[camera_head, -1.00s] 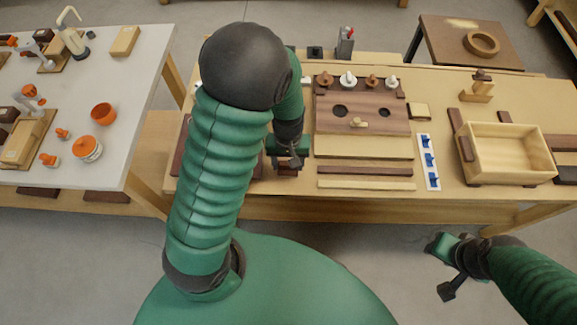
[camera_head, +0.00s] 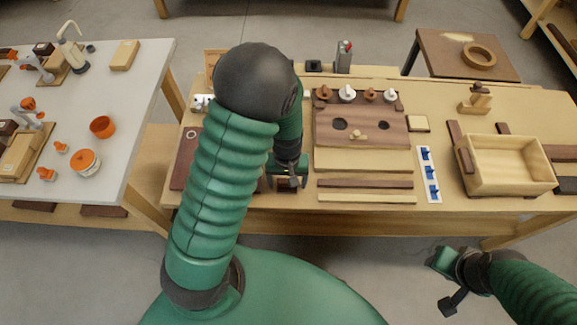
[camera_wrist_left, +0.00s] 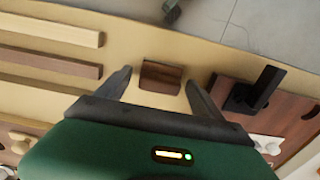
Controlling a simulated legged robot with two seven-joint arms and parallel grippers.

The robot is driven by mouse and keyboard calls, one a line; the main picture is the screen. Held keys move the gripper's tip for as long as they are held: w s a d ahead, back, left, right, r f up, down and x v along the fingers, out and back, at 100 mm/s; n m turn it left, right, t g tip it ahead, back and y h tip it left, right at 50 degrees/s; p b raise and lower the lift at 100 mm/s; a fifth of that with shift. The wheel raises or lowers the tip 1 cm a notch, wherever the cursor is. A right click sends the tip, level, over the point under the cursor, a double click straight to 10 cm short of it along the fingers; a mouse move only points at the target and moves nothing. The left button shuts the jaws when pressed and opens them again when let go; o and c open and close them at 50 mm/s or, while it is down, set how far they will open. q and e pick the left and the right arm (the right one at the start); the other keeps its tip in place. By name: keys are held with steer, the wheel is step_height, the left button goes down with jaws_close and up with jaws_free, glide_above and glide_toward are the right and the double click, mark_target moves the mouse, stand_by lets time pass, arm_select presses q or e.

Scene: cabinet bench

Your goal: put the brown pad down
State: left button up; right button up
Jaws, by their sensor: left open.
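The brown pad (camera_wrist_left: 160,77), a small dark-brown wooden block, lies on the light wooden bench near its front edge in the left wrist view. My left gripper (camera_wrist_left: 158,82) is open, with one finger on each side of the pad and visible gaps between fingers and pad. In the head view the left gripper (camera_head: 287,180) is over the bench's front part, and the pad there is mostly hidden by it. My right gripper (camera_head: 452,279) hangs in front of the bench at the lower right, away from the pad; its jaw opening is unclear.
Wooden strips (camera_head: 365,184) and a knob board (camera_head: 360,125) lie right of the left gripper. A reddish-brown board (camera_wrist_left: 290,105) with a black handle lies close to it in the wrist view. An open wooden box (camera_head: 553,178) stands at right, a white table (camera_head: 140,110) at left.

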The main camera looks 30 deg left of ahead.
arm_select(q)
step_height(320, 180, up, 16)
steer(key=p, duration=0.2)
steer(key=s+d+f+m+t, duration=0.1)
steer(key=s+d+m+t, duration=0.1)
steer(key=s+d+m, duration=0.2)
steer(key=shift+d+f+m+t, duration=0.25)
steer(key=shift+d+m+t, duration=0.05)
steer(key=shift+m, duration=0.9)
steer(key=shift+s, duration=0.15)
